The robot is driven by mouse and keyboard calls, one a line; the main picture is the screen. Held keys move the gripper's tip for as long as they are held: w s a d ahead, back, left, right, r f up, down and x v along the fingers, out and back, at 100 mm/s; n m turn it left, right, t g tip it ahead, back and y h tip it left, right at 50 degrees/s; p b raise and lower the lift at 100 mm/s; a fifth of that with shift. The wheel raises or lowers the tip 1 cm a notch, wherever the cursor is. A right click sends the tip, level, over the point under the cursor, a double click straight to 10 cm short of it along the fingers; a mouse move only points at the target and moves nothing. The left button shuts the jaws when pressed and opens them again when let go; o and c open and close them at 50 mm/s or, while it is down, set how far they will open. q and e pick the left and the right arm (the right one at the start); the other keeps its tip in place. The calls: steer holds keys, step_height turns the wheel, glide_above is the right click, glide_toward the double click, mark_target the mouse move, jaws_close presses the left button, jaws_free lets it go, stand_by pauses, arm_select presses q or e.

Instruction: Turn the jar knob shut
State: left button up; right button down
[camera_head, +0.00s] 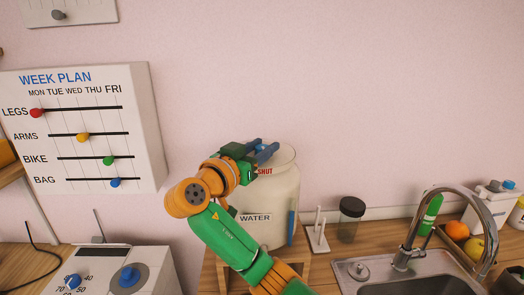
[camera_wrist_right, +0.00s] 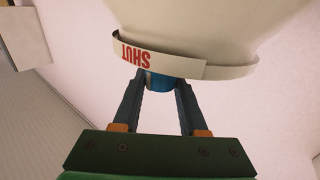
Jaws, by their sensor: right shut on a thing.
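A large cream jar (camera_head: 281,195) with a WATER label stands on a wooden stand on the counter, below the wall. A pale band with the red word SHUT runs around its top; the jar also shows upside down in the right wrist view (camera_wrist_right: 200,25). My right gripper (camera_head: 266,152) is at the jar's top. In the right wrist view its two fingers (camera_wrist_right: 160,85) are closed on a blue knob (camera_wrist_right: 160,82) beside the word SHUT. The band and fingers hide part of the knob. My left gripper is not in view.
A WEEK PLAN board (camera_head: 140,150) with sliders hangs at the left. Below it is a white box with blue dials (camera_head: 128,277). A white peg stand (camera_head: 318,235), a dark-lidded glass jar (camera_head: 349,222) and a sink with a tap (camera_head: 408,250) are at the right.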

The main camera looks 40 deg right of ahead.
steer(key=shift+m+g+h+b, duration=0.3)
steer(key=shift+m+g, duration=0.7)
steer(key=shift+g, duration=0.5)
steer(key=c, duration=0.8)
jaws_free()
steer(key=o, duration=0.4)
steer(key=shift+d, duration=0.1)
steer(key=shift+c, duration=0.2)
steer(key=shift+d, duration=0.1)
